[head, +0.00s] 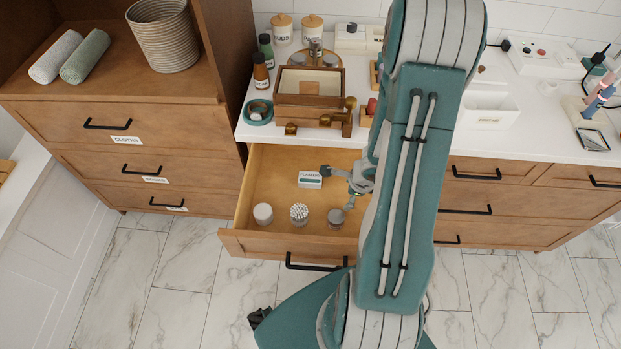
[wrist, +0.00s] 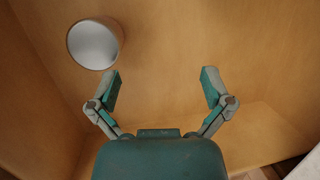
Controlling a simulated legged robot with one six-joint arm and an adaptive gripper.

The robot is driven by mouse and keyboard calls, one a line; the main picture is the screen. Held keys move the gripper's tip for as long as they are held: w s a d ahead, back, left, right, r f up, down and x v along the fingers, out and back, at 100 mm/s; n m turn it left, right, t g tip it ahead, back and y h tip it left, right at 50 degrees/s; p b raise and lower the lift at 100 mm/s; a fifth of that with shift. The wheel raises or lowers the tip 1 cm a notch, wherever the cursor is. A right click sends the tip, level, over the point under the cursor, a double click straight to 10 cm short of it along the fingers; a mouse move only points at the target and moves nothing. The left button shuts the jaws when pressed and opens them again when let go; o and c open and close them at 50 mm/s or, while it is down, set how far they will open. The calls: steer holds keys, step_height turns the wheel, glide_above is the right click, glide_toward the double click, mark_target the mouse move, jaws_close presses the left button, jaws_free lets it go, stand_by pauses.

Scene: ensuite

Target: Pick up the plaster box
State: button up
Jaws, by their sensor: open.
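The plaster box (head: 310,180) is a small white box with dark lettering and a dark green lower band. It stands near the back of the open drawer (head: 256,190) in the head view. My gripper (head: 337,187) is inside the drawer, just right of the box, with its fingers apart. In the wrist view my gripper (wrist: 161,88) is open, with nothing between its fingertips. The plaster box does not show in the wrist view. My arm covers the drawer's right part in the head view.
In the drawer's front stand a white round container (head: 263,214), a jar of cotton swabs (head: 299,214) and a grey-lidded jar (head: 336,217). A wooden jewellery box (head: 309,94) stands on the counter above.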

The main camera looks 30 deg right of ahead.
glide_toward(311, 178)
steer(key=x, duration=0.5)
steer(key=shift+s+d+f, duration=0.1)
steer(key=shift+s, duration=0.05)
steer(key=shift+w+f, duration=0.2)
steer(key=shift+w, duration=0.1)
steer(key=shift+x, duration=2.3)
steer(key=c, duration=0.9)
